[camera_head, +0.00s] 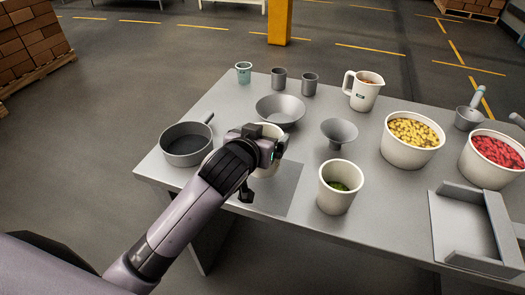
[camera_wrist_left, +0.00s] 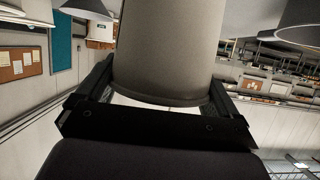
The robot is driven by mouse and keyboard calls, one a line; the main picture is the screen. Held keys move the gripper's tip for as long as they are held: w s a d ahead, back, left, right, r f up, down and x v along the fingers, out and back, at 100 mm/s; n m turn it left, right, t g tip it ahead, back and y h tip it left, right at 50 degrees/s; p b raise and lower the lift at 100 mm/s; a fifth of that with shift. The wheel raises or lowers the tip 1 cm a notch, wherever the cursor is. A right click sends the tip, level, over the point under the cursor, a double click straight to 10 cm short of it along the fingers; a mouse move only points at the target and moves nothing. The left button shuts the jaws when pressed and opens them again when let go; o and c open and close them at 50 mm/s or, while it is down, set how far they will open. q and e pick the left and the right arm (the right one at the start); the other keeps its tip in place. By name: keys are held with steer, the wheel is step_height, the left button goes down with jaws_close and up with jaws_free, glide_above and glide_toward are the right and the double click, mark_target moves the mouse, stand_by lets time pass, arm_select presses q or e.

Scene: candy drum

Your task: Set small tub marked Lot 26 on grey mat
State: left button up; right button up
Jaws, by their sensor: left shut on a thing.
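My left gripper (camera_head: 268,150) is shut on a pale tub (camera_head: 284,142) above the table, near the back of the grey mat. In the left wrist view the tub (camera_wrist_left: 168,50) fills the space between the fingers. My gripper and arm hide most of it in the head view, and no lot marking is legible. The grey mat (camera_head: 278,188) lies flat on the table, its left part hidden by my arm. Another white tub (camera_head: 337,200) with green contents stands to the right of the mat. My right gripper is not in view.
A grey pan (camera_head: 186,150) is left, a wide bowl (camera_head: 280,110) behind, and a funnel (camera_head: 338,132) to the right. Tubs of yellow (camera_head: 408,155) and red (camera_head: 486,175) candy, a jug (camera_head: 364,96) and a grey tray (camera_head: 460,215) stand further right.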

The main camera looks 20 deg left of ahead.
arm_select(q)
steer(key=shift+f, duration=2.25)
steer(key=shift+f, duration=0.15)
steer(key=o, duration=1.2)
